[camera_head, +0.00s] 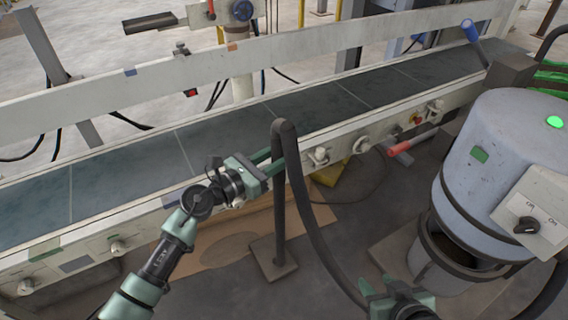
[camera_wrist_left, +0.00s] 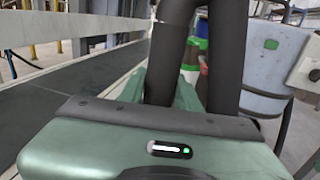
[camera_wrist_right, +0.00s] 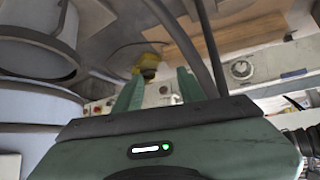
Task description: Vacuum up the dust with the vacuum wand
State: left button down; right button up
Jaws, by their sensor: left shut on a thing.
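The vacuum wand (camera_head: 279,205) is a dark upright tube with a bent top and a flat square foot (camera_head: 272,262) on the floor. My left gripper (camera_head: 272,163) is shut on the tube below the bend. In the left wrist view the wand (camera_wrist_left: 166,62) stands between its fingers (camera_wrist_left: 165,92). A darker patch (camera_head: 226,250), possibly the dust, lies on a brown sheet left of the foot. The vacuum (camera_head: 508,140) is a grey-blue drum with a lit green lamp and an Off/On knob (camera_head: 526,225). My right gripper (camera_head: 385,293) is open and empty.
A long conveyor (camera_head: 215,140) with a pale side rail runs behind the wand. A dark hose (camera_head: 315,225) loops down from the bend, between my two grippers. A red-handled tool (camera_head: 412,139) and a yellow object (camera_head: 331,174) are near the conveyor's lower edge.

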pick_arm(q)
jog(key=shift+w+a+b, duration=0.4)
jog(key=shift+w+b, duration=0.05)
jog(key=shift+w, duration=0.2)
jog(key=shift+w+a+b, duration=0.4)
jog(key=shift+w, duration=0.2)
pick_arm(e)
jog(key=w+a+r+t+y+b, duration=0.1)
jog(key=w+a+r+t, duration=0.1)
jog(key=w+r+t, duration=0.3)
jog(key=w+a+r+t+y+b, duration=0.1)
jog(key=w+a+r+t, duration=0.2)
jog(key=r, duration=0.5)
pick_arm(q)
jog(key=shift+w+a+r+b, duration=0.1)
jog(key=shift+w+a+b, duration=0.25)
jog(key=shift+w+a, duration=0.35)
jog(key=shift+w+a+b, duration=0.3)
jog(key=shift+w+a, duration=0.05)
jog(key=shift+w, duration=0.5)
jog(key=shift+w+a+r+b, duration=0.1)
jog(key=shift+w+a+b, duration=0.25)
jog(key=shift+w+a, duration=0.35)
pick_arm(e)
jog(key=s+r+t+y, duration=0.3)
jog(key=r+t, duration=0.5)
jog(key=r, duration=0.3)
jog(key=shift+s+d+r+n, duration=0.25)
jog(key=shift+s+r+n, duration=0.15)
jog(key=shift+s, duration=0.1)
